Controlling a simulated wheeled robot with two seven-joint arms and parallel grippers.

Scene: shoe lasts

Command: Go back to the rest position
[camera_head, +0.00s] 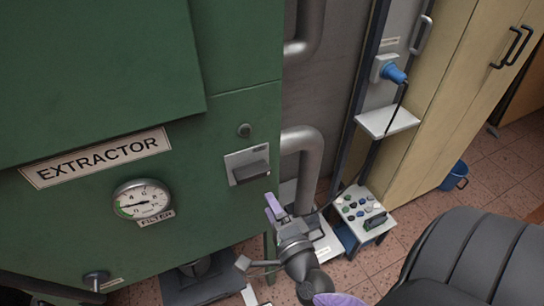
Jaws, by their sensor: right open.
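My right gripper (275,207) shows at the lower middle, with light purple finger parts. It is open, and I see nothing held in it. It points up toward the green extractor cabinet (70,215), just below a grey switch box (247,165) with a dark handle. I cannot tell whether it touches the cabinet. My left gripper is not in view.
Grey pipes (308,160), a button panel (361,210), a blue plug (396,75) and a beige cupboard (455,90) stand rightward. A blue bucket (455,177) is on the tiled floor.

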